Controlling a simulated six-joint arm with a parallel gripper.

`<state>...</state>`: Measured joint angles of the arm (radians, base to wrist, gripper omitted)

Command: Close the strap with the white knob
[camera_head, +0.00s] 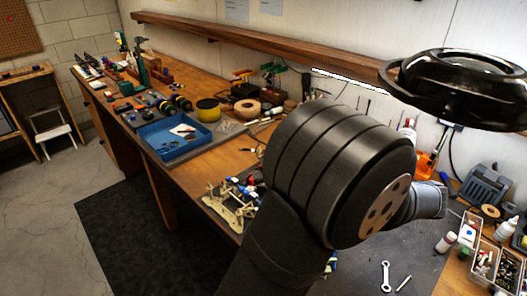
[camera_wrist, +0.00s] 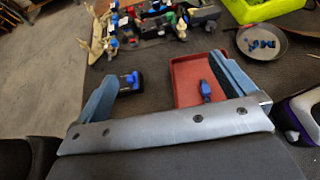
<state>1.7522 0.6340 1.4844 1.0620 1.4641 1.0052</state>
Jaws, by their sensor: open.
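The racecar is at the top of the wrist view, with a cream chassis part (camera_wrist: 98,38) and a dark body carrying blue, red and pale small parts. In the head view, its cream chassis (camera_head: 228,210) shows left of my arm, which hides the rest. I cannot single out the strap or its white knob in either view. My gripper (camera_wrist: 165,72) is open in the wrist view, its two blue-grey fingers wide apart with nothing held. It is nearer the camera than the racecar and apart from it.
A black block with a blue part (camera_wrist: 129,82) and a red tray (camera_wrist: 185,98) lie beyond the gripper. A round metal dish (camera_wrist: 283,40) and a lime-green container (camera_wrist: 262,10) are at right. In the head view, a blue tray (camera_head: 170,151) and a wooden shelf (camera_head: 260,42) show.

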